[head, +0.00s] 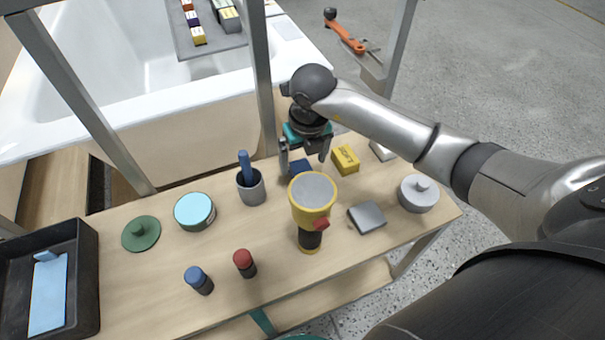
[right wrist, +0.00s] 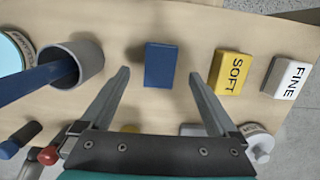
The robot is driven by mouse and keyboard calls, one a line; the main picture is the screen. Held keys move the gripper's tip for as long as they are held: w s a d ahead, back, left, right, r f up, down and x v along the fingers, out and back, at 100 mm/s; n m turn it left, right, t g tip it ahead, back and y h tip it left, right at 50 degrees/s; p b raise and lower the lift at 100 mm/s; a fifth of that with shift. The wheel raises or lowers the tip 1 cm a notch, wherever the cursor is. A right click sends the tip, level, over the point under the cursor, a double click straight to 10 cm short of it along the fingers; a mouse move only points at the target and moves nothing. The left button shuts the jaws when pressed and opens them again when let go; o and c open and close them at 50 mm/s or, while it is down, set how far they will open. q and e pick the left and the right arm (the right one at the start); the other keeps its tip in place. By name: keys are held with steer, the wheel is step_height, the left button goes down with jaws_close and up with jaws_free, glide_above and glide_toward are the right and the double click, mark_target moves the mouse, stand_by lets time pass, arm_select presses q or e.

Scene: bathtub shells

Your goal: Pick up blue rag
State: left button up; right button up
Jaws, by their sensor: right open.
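A dark blue rectangular piece (head: 300,169), possibly the blue rag, lies on the wooden workbench among the blocks. It also shows in the right wrist view (right wrist: 160,65), plain and without lettering. My right gripper (head: 305,158) is open and empty above it, pointing down. In the right wrist view the fingers (right wrist: 158,82) stand apart, one to each side of the piece's near end. I cannot tell the exact height gap. A light blue flat piece (head: 48,295) lies in the black tray (head: 82,290) at the far left. My left gripper is not in view.
A yellow SOFT block (head: 345,159) and a white FINE block (right wrist: 287,78) stand to the right. A grey cup (head: 251,190) with a blue handle stands left. A yellow lamp-like tool (head: 312,200) stands in front. Metal posts (head: 258,80) rise along the back edge by the bathtub.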

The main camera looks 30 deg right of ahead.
mark_target(303, 169)
steer(key=f+b, duration=0.1)
steer(key=f, duration=0.2)
steer(key=shift+w+f, duration=0.1)
steer(key=shift+w, duration=0.1)
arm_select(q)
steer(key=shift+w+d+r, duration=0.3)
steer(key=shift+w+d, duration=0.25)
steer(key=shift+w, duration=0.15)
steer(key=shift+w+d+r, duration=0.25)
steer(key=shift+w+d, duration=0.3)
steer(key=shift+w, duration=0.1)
arm_select(e)
steer(key=shift+w+f, duration=0.15)
steer(key=shift+f, duration=0.5)
steer(key=c, duration=1.5)
steer(key=shift+o, duration=0.2)
steer(key=shift+r, duration=0.2)
